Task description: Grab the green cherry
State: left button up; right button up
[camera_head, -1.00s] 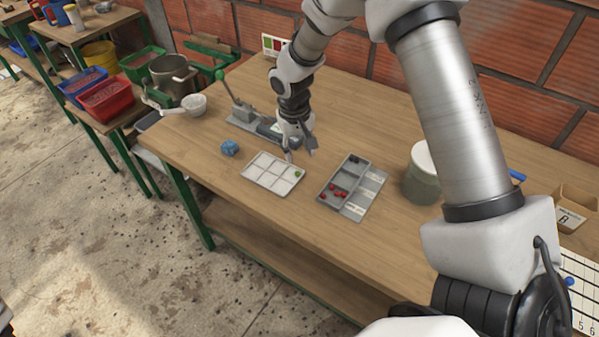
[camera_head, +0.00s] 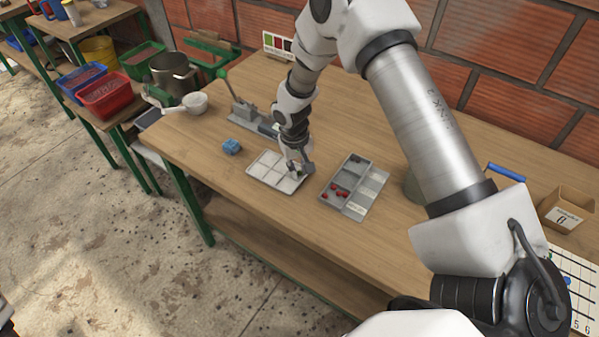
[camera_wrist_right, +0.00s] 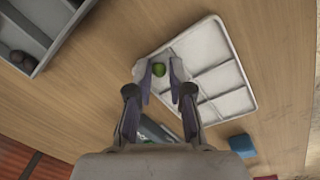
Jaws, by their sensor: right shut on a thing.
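The green cherry (camera_wrist_right: 159,69) is small and round and lies at a corner compartment of the white divided tray (camera_head: 262,170). The tray also fills the upper right of the right wrist view (camera_wrist_right: 222,76). My right gripper (camera_head: 298,172) reaches down over the tray's right end. In the right wrist view its fingertips (camera_wrist_right: 160,72) stand on either side of the green cherry, and the gripper is shut on it. In the head view the fingers largely hide the cherry. My left gripper is out of view.
A grey compartment box (camera_head: 349,174) with several red cherries stands right of the tray. A grey hand press (camera_head: 243,113) stands behind. A jar (camera_head: 413,187) is partly hidden by my arm. The table front (camera_head: 265,222) is clear.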

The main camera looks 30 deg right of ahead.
jog(key=shift+c, duration=0.5)
jog(key=shift+r+b, duration=0.35)
jog(key=shift+r, duration=0.4)
jog(key=shift+s+a+r+b, duration=0.15)
jog(key=shift+r+b, duration=0.05)
jog(key=shift+r, duration=0.25)
jog(key=shift+s+a+r+b, duration=0.1)
jog(key=shift+a+r+b, duration=0.1)
jog(key=shift+r, duration=0.25)
jog(key=s+a, duration=0.3)
jog(key=s+a+r+b, duration=0.1)
jog(key=s+a, duration=0.2)
jog(key=a, duration=0.1)
jog(key=s+a, duration=0.3)
jog(key=shift+s+a+r, duration=0.2)
jog(key=shift+a+r, duration=0.15)
jog(key=shift+s+a, duration=0.25)
jog(key=shift+a, duration=0.05)
